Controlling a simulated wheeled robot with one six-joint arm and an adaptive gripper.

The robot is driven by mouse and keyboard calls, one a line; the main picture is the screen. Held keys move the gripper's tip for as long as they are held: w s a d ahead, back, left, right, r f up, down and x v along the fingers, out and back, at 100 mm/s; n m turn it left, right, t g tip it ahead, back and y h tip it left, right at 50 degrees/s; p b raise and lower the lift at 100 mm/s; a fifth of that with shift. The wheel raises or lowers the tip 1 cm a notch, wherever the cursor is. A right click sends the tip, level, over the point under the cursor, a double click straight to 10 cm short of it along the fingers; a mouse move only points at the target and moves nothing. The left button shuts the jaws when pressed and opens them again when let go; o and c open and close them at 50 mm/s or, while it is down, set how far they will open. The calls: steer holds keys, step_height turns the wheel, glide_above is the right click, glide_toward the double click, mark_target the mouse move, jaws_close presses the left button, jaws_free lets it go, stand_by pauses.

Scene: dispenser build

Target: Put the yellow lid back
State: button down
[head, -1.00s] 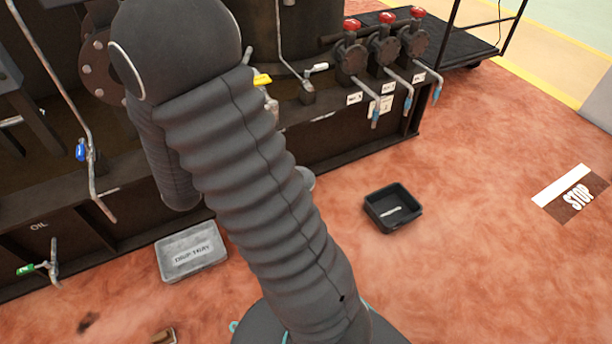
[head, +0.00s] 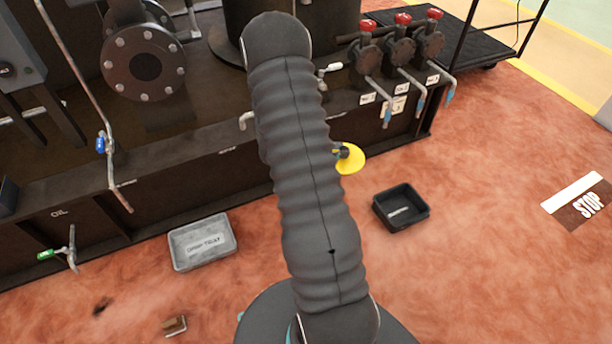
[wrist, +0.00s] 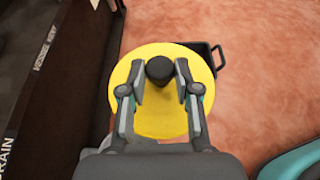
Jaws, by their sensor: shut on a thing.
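The yellow lid (wrist: 160,118) is a round disc with a black knob (wrist: 159,70) at its middle. My gripper (wrist: 160,82) is shut on the knob, one finger on each side. In the head view the yellow lid (head: 351,159) shows to the right of my arm, in the air near the front of the dark machine base. My gripper (head: 340,152) is mostly hidden there behind my arm. The place where the lid fits cannot be made out.
A black tray (head: 420,217) stands on the reddish floor to the right, and a grey drip tray (head: 176,254) to the left. Red-topped valves (head: 401,46) with spouts stick out from the machine base (head: 180,190). The floor at right is mostly clear.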

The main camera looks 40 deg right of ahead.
steer(key=w+a+f, duration=0.7)
steer(key=w+f, duration=0.1)
steer(key=f, duration=0.2)
steer(key=shift+w+a+f+b, duration=0.25)
steer(key=shift+f+b, duration=0.1)
steer(key=shift+b, duration=0.1)
steer(key=shift+f, duration=0.1)
steer(key=shift+f+b, duration=0.25)
steer(key=shift+b, duration=0.05)
steer(key=c, duration=0.8)
jaws_free()
steer(key=shift+r, duration=0.1)
